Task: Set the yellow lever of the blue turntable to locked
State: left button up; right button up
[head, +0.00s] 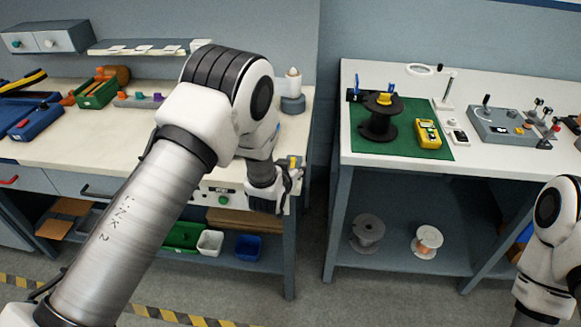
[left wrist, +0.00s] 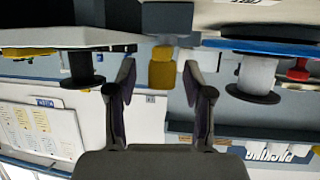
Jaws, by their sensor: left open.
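In the left wrist view, which looks upside down, a yellow lever (left wrist: 162,68) on a grey block (left wrist: 167,18) lies between the two fingers of my left gripper (left wrist: 162,92). The fingers are apart, with a gap on each side of the lever. A blue disc (left wrist: 290,46), which looks like the blue turntable, shows at the upper right with a grey and black spool-like part against it. In the head view my left gripper (head: 288,178) is at the front edge of the left bench, beside a small yellow piece (head: 294,162). My arm hides the bench behind it. My right gripper is out of the frame.
The left bench (head: 60,150) holds a green bin (head: 97,92) and blue trays. The right bench (head: 400,68) holds a black spool (head: 380,125) and a yellow meter (head: 428,134) on a green mat, plus a grey control box (head: 505,126). A floor gap separates the benches.

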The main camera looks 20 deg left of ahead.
pick_arm(q)
jog(key=v, duration=1.2)
jog(key=s+a+f+n+g, duration=0.1)
jog(key=s+a+f+g, duration=0.15)
jog(key=s+f, duration=0.55)
jog(key=s+a+f+g, duration=0.2)
jog(key=s+f+g, duration=0.2)
jog(key=s+f, duration=0.45)
jog(key=s+f+g, duration=0.3)
jog(key=s, duration=0.5)
jog(key=s+f+m+g+h, duration=0.1)
jog(key=s+f+g, duration=0.3)
jog(key=s, duration=0.4)
jog(key=shift+d, duration=0.25)
